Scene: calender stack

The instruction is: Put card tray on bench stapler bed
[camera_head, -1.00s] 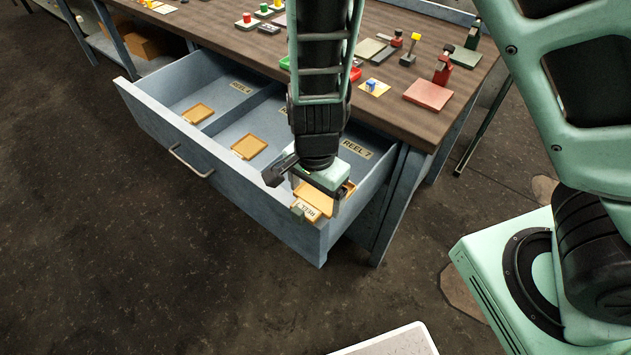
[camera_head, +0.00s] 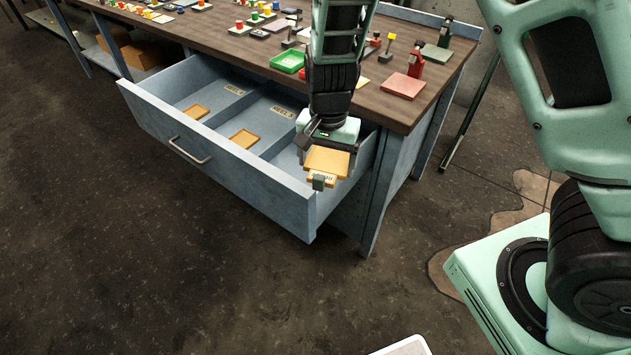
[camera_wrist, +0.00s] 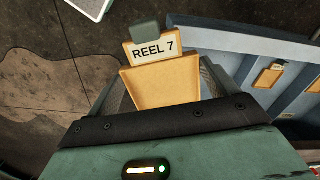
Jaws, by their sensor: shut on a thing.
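My gripper (camera_head: 320,172) is shut on a tan card tray (camera_head: 328,161) with a white label; the label reads REEL 7 in the wrist view, where the tray (camera_wrist: 165,85) fills the middle. The tray is held up in front of the drawer's right end. On the bench's right end, a red flat plate (camera_head: 403,86) lies with a red upright device (camera_head: 416,63) at its back edge. A green plate (camera_head: 436,52) with a dark upright device (camera_head: 446,30) lies behind it. I cannot tell which is the stapler bed.
The open blue drawer (camera_head: 240,185) holds two more tan trays (camera_head: 244,138) (camera_head: 195,111) in its compartments. Clear floor lies in front.

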